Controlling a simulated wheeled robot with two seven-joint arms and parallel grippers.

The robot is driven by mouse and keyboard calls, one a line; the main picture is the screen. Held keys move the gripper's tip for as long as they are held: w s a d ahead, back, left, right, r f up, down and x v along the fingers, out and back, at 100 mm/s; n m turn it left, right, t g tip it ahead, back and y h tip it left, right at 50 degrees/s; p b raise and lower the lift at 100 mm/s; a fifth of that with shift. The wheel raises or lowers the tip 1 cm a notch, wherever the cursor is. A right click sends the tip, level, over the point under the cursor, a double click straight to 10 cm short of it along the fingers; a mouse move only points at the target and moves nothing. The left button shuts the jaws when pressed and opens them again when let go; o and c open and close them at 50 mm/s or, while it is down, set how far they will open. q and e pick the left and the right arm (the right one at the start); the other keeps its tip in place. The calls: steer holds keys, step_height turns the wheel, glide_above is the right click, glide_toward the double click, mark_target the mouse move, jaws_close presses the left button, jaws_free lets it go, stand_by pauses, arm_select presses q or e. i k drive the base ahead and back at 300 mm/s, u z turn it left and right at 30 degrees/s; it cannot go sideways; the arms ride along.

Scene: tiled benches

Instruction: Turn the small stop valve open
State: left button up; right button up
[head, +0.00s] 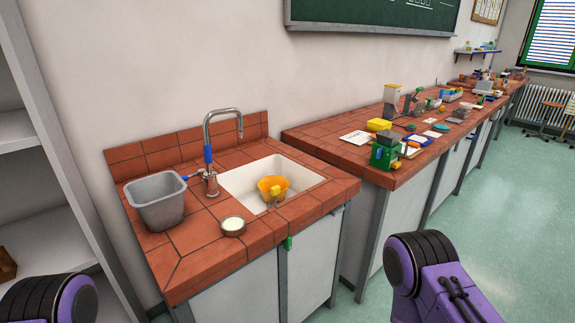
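A chrome gooseneck tap (212,183) with a blue sleeve stands on the tiled sink bench, behind the left edge of the white basin. A small blue part (193,176) sticks out to the left near its base; it may be the stop valve's handle, but it is too small to tell how it is turned. A small green part (287,243) sits on the bench's front, below the tiled edge; I cannot tell what it is. Only purple and black parts of my arms show at the bottom left and bottom right. Neither gripper is in view.
A grey bin (158,201) stands left of the tap, and a small round dish (232,226) is near the front edge. A yellow-orange cup (272,188) sits in the basin (307,170). A cluttered second bench (351,155) extends right.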

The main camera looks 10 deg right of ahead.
mark_target(339, 210)
steer(key=z, duration=2.3)
steer(key=i, duration=2.55)
steer(key=u, duration=3.3)
